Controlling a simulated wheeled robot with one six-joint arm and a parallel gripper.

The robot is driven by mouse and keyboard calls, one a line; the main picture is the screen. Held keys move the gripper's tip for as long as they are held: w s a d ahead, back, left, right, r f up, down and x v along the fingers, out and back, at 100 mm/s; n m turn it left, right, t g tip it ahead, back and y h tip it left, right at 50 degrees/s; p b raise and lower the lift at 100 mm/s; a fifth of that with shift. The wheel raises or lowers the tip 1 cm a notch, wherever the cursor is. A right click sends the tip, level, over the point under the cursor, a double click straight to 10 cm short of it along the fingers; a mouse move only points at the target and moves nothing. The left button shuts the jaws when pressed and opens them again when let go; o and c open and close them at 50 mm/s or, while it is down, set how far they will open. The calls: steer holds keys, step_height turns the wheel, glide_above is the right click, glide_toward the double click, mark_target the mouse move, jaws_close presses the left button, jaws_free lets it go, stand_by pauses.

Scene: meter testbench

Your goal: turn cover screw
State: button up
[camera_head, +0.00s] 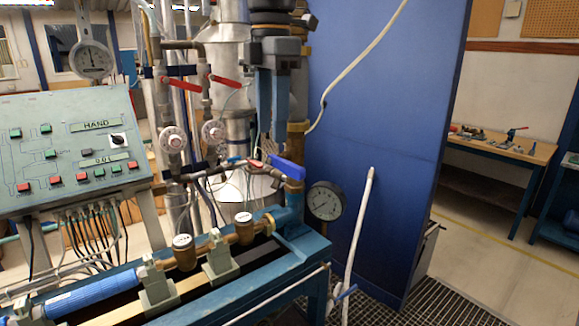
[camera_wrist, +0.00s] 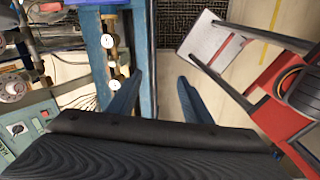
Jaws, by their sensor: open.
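Two brass water meters with round white faces sit in line on the test bench. The nearer meter (camera_head: 184,255) and the farther meter (camera_head: 243,230) both show in the head view. Small brass fittings with white faces also show along the bench in the wrist view (camera_wrist: 107,41). I cannot make out a cover screw in either view. My gripper (camera_head: 271,138) hangs fingers-down above and behind the bench's far end in the head view. In the wrist view its two blue fingers (camera_wrist: 158,82) are spread apart with nothing between them.
A sloped control panel (camera_head: 65,145) stands at left. Pipes with red handles, a blue valve handle (camera_head: 288,168) and a pressure gauge (camera_head: 325,201) crowd the bench's far end. A tall blue panel (camera_head: 390,130) stands right of it. Floor farther right is clear before a wooden table (camera_head: 495,155).

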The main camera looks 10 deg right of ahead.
steer(key=d+f+m+b, duration=0.1)
steer(key=d+f+m, duration=0.2)
steer(key=f, duration=0.6)
steer(key=shift+w+d+m, duration=0.2)
steer(key=shift+w+m, duration=0.15)
steer(key=shift+m, duration=0.45)
steer(key=shift+r, duration=0.1)
steer(key=shift+c, duration=0.4)
